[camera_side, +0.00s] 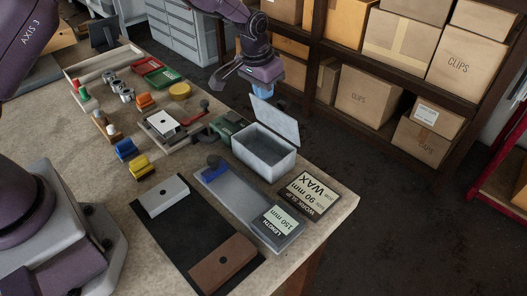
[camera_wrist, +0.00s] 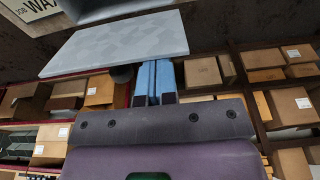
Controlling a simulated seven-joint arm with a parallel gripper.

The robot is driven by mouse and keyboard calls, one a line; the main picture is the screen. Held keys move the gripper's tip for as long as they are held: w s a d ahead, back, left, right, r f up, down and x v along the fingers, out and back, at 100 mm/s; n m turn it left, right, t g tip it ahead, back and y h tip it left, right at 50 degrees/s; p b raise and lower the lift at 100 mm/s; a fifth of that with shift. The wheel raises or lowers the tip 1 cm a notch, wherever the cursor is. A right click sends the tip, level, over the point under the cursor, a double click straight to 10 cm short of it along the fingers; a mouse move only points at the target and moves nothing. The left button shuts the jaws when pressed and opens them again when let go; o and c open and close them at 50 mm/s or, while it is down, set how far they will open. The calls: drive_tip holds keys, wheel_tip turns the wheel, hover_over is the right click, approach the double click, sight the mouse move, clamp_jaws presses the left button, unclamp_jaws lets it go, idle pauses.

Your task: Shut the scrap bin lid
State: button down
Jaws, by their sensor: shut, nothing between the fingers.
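The scrap bin (camera_side: 262,156) is a grey metal box on the bench near its back right edge. Its lid (camera_side: 275,119) stands open, tilted up from the far side of the bin. My gripper (camera_side: 263,92) is shut and empty, with blue fingers, by the upper edge of the lid on its back side. In the wrist view the lid (camera_wrist: 120,44) is a pale grey panel just beyond my shut blue fingers (camera_wrist: 155,68). The fingertips appear close to the lid's edge; I cannot tell whether they touch. Part of the bin (camera_wrist: 110,9) shows at the top.
Signs reading WAX (camera_side: 313,190) and 150 mm (camera_side: 280,222) lie near the bin. A green item (camera_side: 225,127) stands at its left. Shelves with cardboard boxes (camera_side: 367,95) stand behind, across open floor. A black mat (camera_side: 190,230) holds two blocks in front.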

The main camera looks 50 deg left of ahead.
drive_tip(key=s+r, duration=0.3)
drive_tip(key=r, duration=0.5)
drive_tip(key=shift+s, duration=0.35)
idle(1.1)
drive_tip(key=s+r+t, duration=0.1)
drive_tip(key=s+r, duration=0.3)
drive_tip(key=s, duration=0.5)
drive_tip(key=s+a+r+t, duration=0.1)
drive_tip(key=s+r, duration=0.4)
drive_tip(key=s, duration=0.5)
drive_tip(key=s+a+r+t, duration=0.1)
drive_tip(key=s+r, duration=0.3)
drive_tip(key=s, duration=0.5)
drive_tip(key=shift+s+r, duration=0.15)
drive_tip(key=shift+r, duration=0.1)
